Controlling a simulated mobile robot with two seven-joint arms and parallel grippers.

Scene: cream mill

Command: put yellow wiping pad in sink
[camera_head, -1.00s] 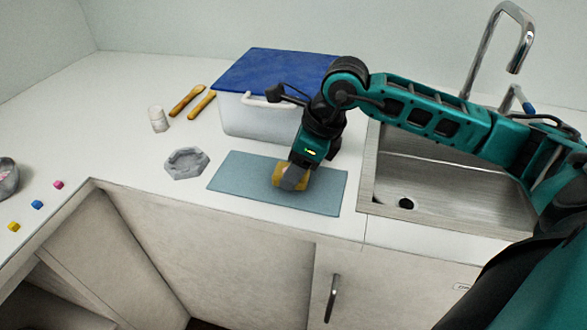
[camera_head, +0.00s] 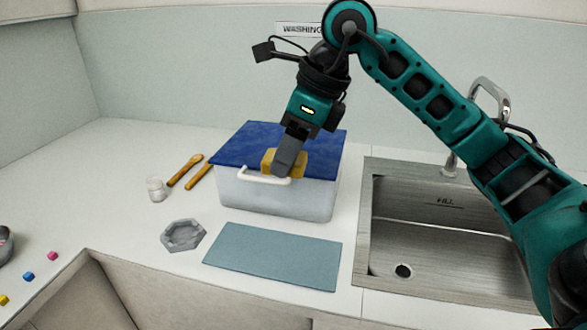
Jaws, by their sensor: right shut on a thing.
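The yellow wiping pad (camera_head: 299,163) is held in my right gripper (camera_head: 286,163), whose fingers are shut on it and partly cover it. In the picture the pad overlaps the blue lid of the storage box, and it appears raised above the counter. The metal sink (camera_head: 440,245) is set in the counter to the right of the gripper, with a drain hole at its lower left; its basin is empty. My left gripper is not in view.
A clear box with a blue lid (camera_head: 240,143) stands behind the blue-grey mat (camera_head: 272,258), which is bare. A faucet (camera_head: 489,92) rises behind the sink.

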